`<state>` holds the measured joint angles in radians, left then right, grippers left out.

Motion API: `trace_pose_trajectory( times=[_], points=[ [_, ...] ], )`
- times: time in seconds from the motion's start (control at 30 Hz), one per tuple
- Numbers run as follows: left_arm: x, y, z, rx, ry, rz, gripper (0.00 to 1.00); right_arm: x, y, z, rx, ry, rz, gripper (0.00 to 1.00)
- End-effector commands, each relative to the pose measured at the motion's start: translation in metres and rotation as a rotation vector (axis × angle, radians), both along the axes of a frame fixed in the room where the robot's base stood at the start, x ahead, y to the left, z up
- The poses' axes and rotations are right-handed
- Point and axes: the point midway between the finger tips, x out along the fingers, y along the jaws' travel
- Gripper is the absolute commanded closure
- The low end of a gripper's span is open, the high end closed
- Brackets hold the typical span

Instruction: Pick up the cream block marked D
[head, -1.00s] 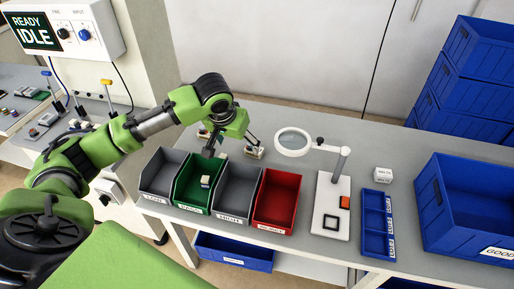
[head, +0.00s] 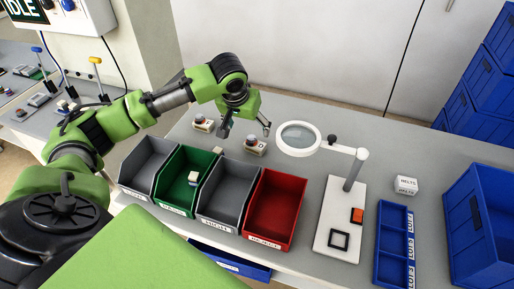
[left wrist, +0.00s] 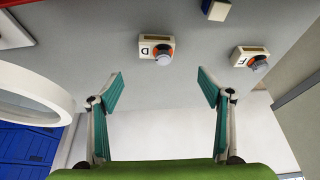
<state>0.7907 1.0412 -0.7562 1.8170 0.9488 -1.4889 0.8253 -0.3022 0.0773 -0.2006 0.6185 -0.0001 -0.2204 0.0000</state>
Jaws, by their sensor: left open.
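The cream block marked D (left wrist: 152,48) has an orange ring and a grey knob on top. It stands on the grey table, between my open fingers as seen in the left wrist view but beyond their tips. In the head view the D block (head: 256,149) is behind the grey and red bins, left of the magnifier. My left gripper (left wrist: 160,82) is open and empty; in the head view the left gripper (head: 245,132) hangs above and by the D block, apart from it. My right gripper is not in view.
A similar cream block marked F (left wrist: 246,54) stands beside D; it also shows in the head view (head: 202,124). A magnifier ring (head: 298,137) stands close on the right. Grey, green (head: 180,205) and red (head: 272,212) bins line the front. A blue-and-cream block lies in the green bin.

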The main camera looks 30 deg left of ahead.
Motion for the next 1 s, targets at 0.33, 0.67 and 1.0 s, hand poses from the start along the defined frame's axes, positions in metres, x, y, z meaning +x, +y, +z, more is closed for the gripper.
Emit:
trace_pose_trajectory(
  times=[0.33,0.67,1.0],
  points=[
    [0.023,0.005,-0.058,0.001,0.003,-0.001,0.28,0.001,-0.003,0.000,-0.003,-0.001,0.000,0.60],
    [0.037,0.002,-0.086,0.000,0.004,-0.002,0.28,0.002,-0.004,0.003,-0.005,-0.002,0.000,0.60],
    [0.048,0.004,-0.112,0.001,0.000,-0.003,0.28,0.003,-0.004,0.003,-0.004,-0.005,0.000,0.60]
  ],
)
